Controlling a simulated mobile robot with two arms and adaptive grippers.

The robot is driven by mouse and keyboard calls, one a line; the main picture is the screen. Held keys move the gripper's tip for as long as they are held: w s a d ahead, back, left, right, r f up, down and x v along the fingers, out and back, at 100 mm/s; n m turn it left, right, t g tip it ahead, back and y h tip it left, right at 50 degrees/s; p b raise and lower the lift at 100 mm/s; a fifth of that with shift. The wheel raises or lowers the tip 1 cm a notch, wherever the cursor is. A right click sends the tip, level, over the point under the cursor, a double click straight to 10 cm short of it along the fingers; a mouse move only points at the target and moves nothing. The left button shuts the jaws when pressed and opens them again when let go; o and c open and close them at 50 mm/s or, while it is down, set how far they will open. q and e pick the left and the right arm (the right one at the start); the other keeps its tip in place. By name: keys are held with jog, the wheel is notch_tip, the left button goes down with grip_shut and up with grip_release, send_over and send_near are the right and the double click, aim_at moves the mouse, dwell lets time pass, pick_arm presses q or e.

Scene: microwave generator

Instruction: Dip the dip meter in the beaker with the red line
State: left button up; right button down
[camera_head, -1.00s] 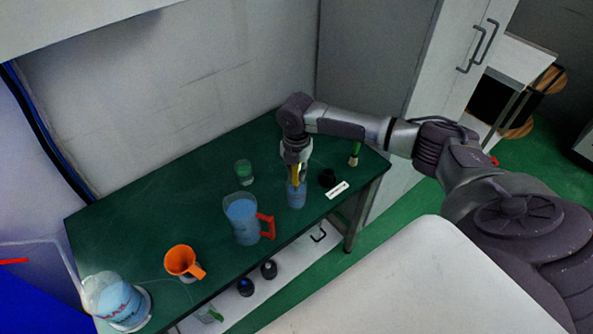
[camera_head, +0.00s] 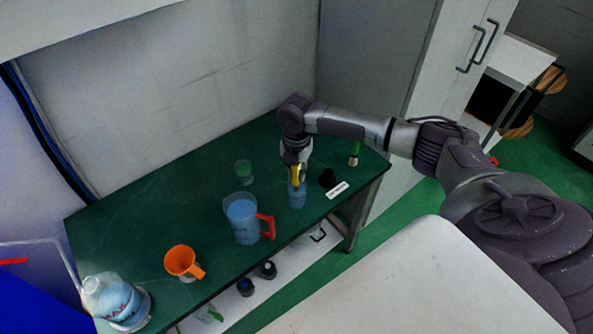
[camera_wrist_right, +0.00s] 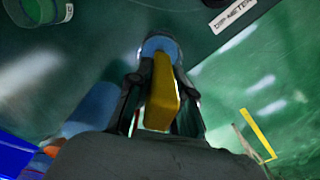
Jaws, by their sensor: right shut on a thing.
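My right gripper (camera_head: 296,166) is shut on the yellow dip meter (camera_head: 297,174), above a small beaker of blue liquid (camera_head: 297,196) on the green table. The meter's lower end is at the beaker's mouth; how deep it reaches is hidden. In the right wrist view the yellow dip meter (camera_wrist_right: 162,92) sits between the two dark fingers (camera_wrist_right: 160,108), with the beaker's blue rim (camera_wrist_right: 158,43) just beyond it. I cannot make out a red line on the beaker. My left gripper is not in view.
A blue-filled pitcher with a red handle (camera_head: 243,220) stands left of the beaker, and a green-liquid glass (camera_head: 243,170) behind. An orange jug (camera_head: 182,262) and a flask (camera_head: 112,302) are farther left. A black holder (camera_head: 327,178), white label (camera_head: 338,190) and brush (camera_head: 354,156) lie right.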

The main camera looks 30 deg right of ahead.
dwell(0.3)
notch_tip(320, 180, up, 9)
jog(key=p, duration=0.9)
dwell(0.6)
